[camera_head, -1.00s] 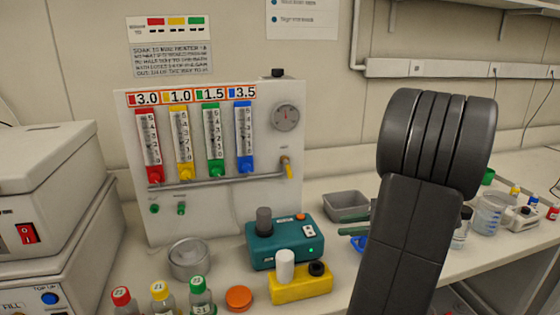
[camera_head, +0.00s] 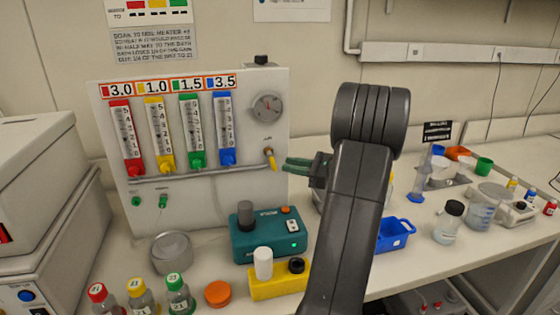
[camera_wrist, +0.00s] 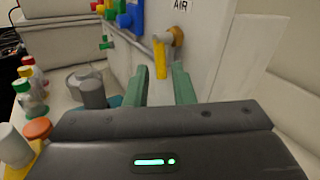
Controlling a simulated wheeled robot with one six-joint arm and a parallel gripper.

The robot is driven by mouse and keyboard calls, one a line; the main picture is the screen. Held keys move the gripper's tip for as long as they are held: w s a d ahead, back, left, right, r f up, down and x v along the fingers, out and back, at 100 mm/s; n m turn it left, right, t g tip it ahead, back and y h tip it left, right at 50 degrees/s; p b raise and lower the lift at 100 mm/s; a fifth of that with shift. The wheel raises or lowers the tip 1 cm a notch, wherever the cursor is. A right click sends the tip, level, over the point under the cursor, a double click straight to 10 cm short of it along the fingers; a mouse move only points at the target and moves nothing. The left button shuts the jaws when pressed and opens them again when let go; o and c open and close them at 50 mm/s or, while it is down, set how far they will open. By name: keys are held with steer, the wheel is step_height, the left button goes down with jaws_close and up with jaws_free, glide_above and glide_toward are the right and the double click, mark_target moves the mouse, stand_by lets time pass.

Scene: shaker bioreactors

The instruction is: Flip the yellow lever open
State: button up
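The yellow lever (camera_head: 272,160) hangs down from a brass valve on the right side of the white flowmeter panel (camera_head: 240,110), under the gauge. In the wrist view the yellow lever (camera_wrist: 160,58) points down below its brass pivot, beneath an "AIR" label. My gripper (camera_head: 290,164) has green fingers and is just right of the lever in the head view. In the wrist view my gripper (camera_wrist: 160,78) is open, its two fingers apart with the lever showing between and beyond their tips. I cannot tell whether the lever's lower end lies between the fingers. Nothing is held.
A teal device (camera_head: 268,240) and a yellow block (camera_head: 280,283) stand on the bench below the panel. Capped bottles (camera_head: 140,293), a metal pot (camera_head: 172,252) and an orange lid (camera_head: 218,293) are at front left. A blue basket (camera_head: 396,234) is right of my arm.

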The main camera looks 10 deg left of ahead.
mark_target(274, 164)
steer(key=shift+w+a, duration=0.2)
steer(key=shift+a, duration=0.8)
steer(key=shift+w+a, duration=0.2)
steer(key=shift+a, duration=0.75)
jaws_close()
steer(key=shift+s+a+f+m+t+y+p, duration=0.1)
steer(key=shift+a+f+m+t+y+p, duration=0.1)
steer(key=shift+m+y, duration=0.4)
steer(key=shift+s+a+f+m+t+y+p, duration=0.1)
steer(key=shift+a+f+m+t+y+p, duration=0.1)
steer(key=shift+m+y, duration=0.35)
jaws_free()
steer(key=shift+d, duration=0.1)
steer(key=b+v, duration=0.3)
steer(key=v, duration=1)
steer(key=shift+d, duration=0.4)
